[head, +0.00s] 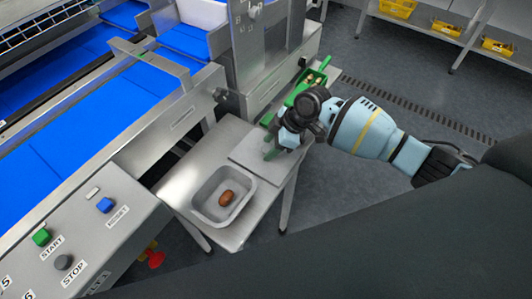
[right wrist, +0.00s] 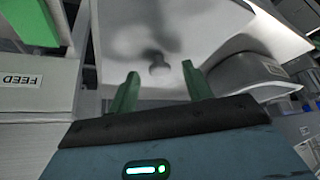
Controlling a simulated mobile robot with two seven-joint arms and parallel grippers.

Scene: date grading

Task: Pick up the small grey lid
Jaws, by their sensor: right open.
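A flat light-grey plate, which looks like the small grey lid (head: 247,157), lies on the metal side table, next to the grey tub. My right gripper (head: 271,151) is over its right part, pointing down. In the right wrist view the lid (right wrist: 120,35) fills the upper middle, and a small round knob (right wrist: 160,69) shows on it. The two green fingers of my right gripper (right wrist: 160,72) are apart, one on each side of the knob in the picture, with nothing between them that I can see gripped. I cannot tell the height left between fingertips and lid. My left gripper is out of view.
The grey tub (head: 206,211) holds one brown date (head: 226,198). A green scoop or tray (head: 312,80) with dates lies behind my right gripper. A blue conveyor (head: 100,108) and a button panel (head: 98,228) stand on the left. The floor right of the table is clear.

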